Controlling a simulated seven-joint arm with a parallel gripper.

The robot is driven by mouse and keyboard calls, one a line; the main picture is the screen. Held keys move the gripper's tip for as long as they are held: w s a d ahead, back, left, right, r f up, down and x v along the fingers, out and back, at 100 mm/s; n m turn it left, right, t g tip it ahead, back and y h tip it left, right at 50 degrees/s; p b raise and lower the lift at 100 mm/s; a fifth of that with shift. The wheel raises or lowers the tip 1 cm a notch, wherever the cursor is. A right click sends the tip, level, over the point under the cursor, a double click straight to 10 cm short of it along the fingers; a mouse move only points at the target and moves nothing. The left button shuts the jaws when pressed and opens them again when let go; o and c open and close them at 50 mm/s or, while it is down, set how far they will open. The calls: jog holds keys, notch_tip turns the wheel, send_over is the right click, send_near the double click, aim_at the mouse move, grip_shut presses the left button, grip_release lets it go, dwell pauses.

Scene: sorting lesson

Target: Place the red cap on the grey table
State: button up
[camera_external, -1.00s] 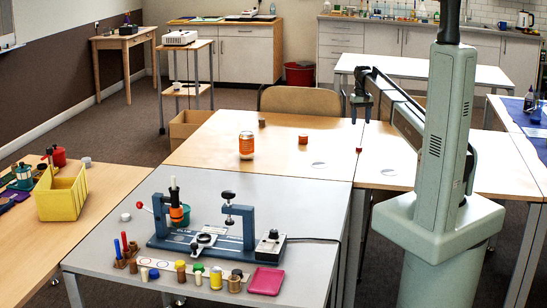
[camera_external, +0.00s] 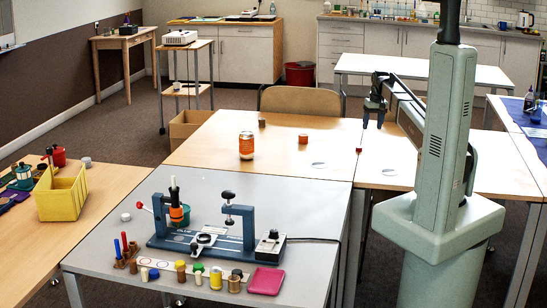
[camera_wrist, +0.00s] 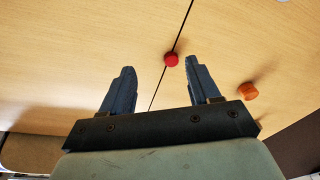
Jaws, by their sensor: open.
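The red cap (camera_external: 359,149) lies on the wooden tables near the seam between them. It also shows in the wrist view (camera_wrist: 171,59) as a small red round thing beside the dark seam, beyond and between my fingertips. My gripper (camera_external: 373,125) hangs above the wooden tables, higher than the cap and apart from it. In the wrist view its two blue-grey fingers (camera_wrist: 159,66) are wide apart with nothing between them. The grey table (camera_external: 310,205) stands in front of the wooden tables and carries a blue fixture.
An orange-brown round piece (camera_external: 303,139) lies left of the cap, and an orange-labelled jar (camera_external: 246,146) stands further left. The blue fixture (camera_external: 160,240), a pink tray (camera_external: 266,281) and several small containers crowd the grey table. Its right rear part is clear.

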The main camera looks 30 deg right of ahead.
jog(key=a+n+t, duration=0.1)
jog(key=n+t, duration=0.2)
jog(key=n, duration=0.1)
send_over(359, 147)
jog(key=s, duration=0.3)
jog(key=f, duration=0.7)
jog(key=shift+w+a, duration=0.2)
jog(key=shift+a, duration=0.05)
jog(key=shift+d+x, duration=0.2)
jog(key=shift+x, duration=1.15)
jog(key=shift+d+x, duration=0.2)
jog(key=shift+x, duration=1.1)
jog(key=shift+s, duration=0.1)
grip_shut()
